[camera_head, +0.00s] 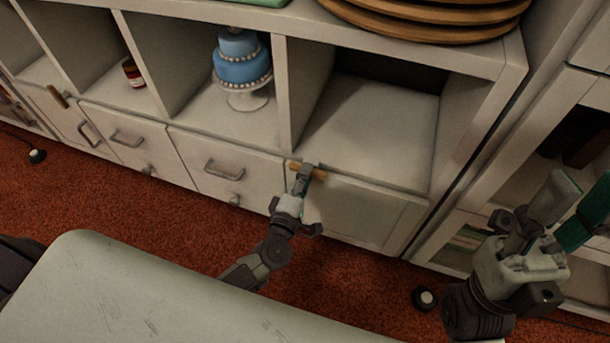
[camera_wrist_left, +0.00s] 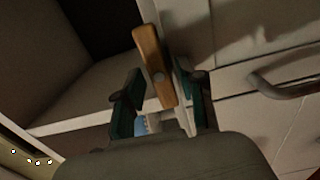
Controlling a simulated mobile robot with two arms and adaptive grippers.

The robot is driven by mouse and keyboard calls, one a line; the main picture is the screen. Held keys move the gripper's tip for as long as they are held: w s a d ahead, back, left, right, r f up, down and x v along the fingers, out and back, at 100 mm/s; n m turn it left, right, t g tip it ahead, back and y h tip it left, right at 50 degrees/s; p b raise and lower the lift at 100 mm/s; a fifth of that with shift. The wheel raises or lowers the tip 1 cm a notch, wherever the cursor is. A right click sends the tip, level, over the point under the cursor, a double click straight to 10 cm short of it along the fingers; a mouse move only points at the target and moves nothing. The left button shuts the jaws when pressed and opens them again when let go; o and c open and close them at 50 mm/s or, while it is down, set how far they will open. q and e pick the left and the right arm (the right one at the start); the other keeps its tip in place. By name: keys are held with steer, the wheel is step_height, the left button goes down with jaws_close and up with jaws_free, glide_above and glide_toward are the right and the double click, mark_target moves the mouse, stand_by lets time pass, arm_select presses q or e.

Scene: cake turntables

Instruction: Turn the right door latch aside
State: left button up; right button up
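The right door latch (camera_head: 318,173) is a small wooden bar at the top left corner of the right cabinet door (camera_head: 365,212). In the head view it lies nearly level, partly hidden by my left gripper (camera_head: 304,176). In the left wrist view the latch (camera_wrist_left: 155,66) is a tan bar with a round pivot, and its near end lies between the two fingers of my left gripper (camera_wrist_left: 160,103). The fingers are apart, with a visible gap on the left side; contact on the right is unclear. My right gripper (camera_head: 568,205) is open and empty at the right.
Another wooden latch (camera_head: 57,97) is at the far left. Drawers with metal handles (camera_head: 222,172) adjoin the door. A blue cake (camera_head: 241,58) stands in the cubby above, and wooden boards (camera_head: 430,10) lie on top. The cubby above the door is empty.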

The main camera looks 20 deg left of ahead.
arm_select(q)
steer(key=shift+s, duration=0.1)
steer(key=s, duration=1.2)
steer(key=shift+a, duration=0.2)
steer(key=shift+w, duration=0.1)
